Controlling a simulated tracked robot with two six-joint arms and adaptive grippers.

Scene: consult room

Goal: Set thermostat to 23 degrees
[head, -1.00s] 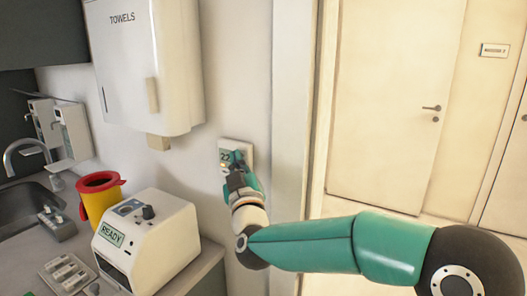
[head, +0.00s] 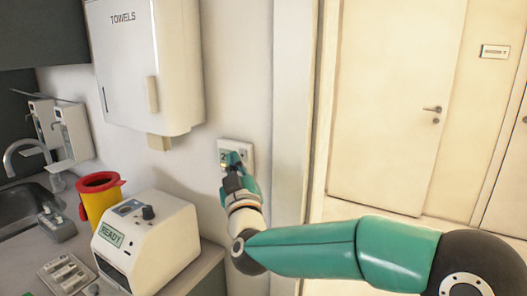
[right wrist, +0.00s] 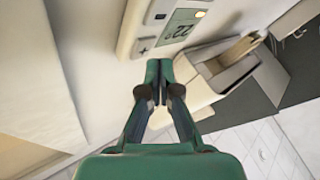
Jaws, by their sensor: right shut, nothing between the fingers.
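The thermostat (head: 247,150) is a white panel on the wall below the towel dispenser. In the head view my right gripper (head: 233,158) is in front of it and covers part of its display, leaving one "2" readable. In the right wrist view the thermostat (right wrist: 165,30) is at the top, turned over, and its display (right wrist: 183,29) reads 22°. Small dark buttons, one with a plus-like mark (right wrist: 143,46), sit beside the display. My right gripper (right wrist: 158,75) is shut and empty, with its tips just below the panel in that view. I cannot tell whether they touch it.
A towel dispenser (head: 150,60) hangs above left of the thermostat. A white device reading READY (head: 160,240) and a yellow-red bin (head: 98,200) stand on the counter below left. A door frame (head: 296,110) is right of it.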

